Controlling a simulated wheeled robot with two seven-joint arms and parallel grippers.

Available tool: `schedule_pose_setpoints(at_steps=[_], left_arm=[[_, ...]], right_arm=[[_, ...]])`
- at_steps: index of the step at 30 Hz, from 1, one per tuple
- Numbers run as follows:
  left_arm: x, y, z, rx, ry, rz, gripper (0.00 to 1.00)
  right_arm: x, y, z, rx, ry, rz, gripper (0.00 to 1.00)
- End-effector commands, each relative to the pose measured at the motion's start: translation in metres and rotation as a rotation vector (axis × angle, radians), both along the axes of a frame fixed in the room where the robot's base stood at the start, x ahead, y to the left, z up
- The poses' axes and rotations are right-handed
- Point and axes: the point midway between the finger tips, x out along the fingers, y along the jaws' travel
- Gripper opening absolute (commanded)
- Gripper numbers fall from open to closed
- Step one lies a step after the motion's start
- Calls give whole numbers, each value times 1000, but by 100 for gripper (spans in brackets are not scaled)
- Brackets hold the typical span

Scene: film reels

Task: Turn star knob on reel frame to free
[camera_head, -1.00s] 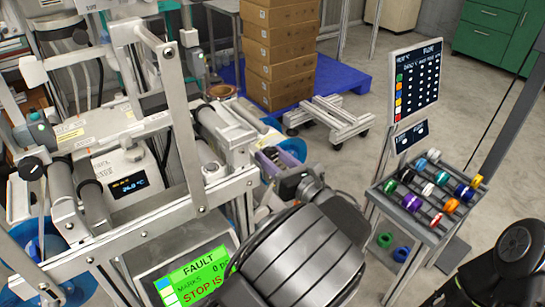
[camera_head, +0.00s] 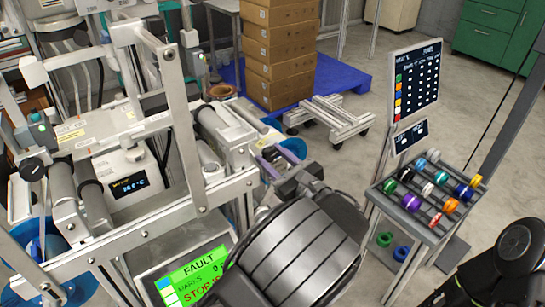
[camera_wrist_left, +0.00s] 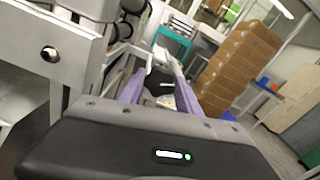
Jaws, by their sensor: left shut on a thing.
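The grey metal reel frame (camera_head: 185,130) with rollers fills the left of the head view. My left gripper (camera_head: 262,163) reaches its right end; its purple fingers also show in the left wrist view (camera_wrist_left: 160,92). They stand a little apart, shut on a small dark part (camera_wrist_left: 162,88) that seems to be the star knob. Its shape and turn angle are mostly hidden by the fingers and hand. A black knob (camera_head: 32,168) sits at the frame's left side, away from my gripper. My right gripper is out of view.
A green screen (camera_head: 195,275) below the frame reads FAULT. A rack of coloured reels (camera_head: 430,195) and a dark board (camera_head: 416,80) stand to the right. Stacked boxes (camera_head: 280,50) stand on a blue pallet (camera_head: 340,75) behind. The floor between is partly clear.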

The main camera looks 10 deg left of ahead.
Motion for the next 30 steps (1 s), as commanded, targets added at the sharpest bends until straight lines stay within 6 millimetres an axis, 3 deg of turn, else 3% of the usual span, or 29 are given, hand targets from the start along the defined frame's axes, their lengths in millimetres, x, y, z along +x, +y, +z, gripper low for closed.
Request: schedule_pose_setpoints(at_steps=[2,3,10,20,30], left_arm=[[0,0,-1,0,2,1,0],[0,0,-1,0,2,1,41],[0,0,0,1,3,0,60],[-2,-2,0,1,3,-1,62],[-30,-37,1,2,3,-3,62]], right_arm=[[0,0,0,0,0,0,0],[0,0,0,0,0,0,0],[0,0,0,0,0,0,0],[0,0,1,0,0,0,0],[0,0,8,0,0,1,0]])
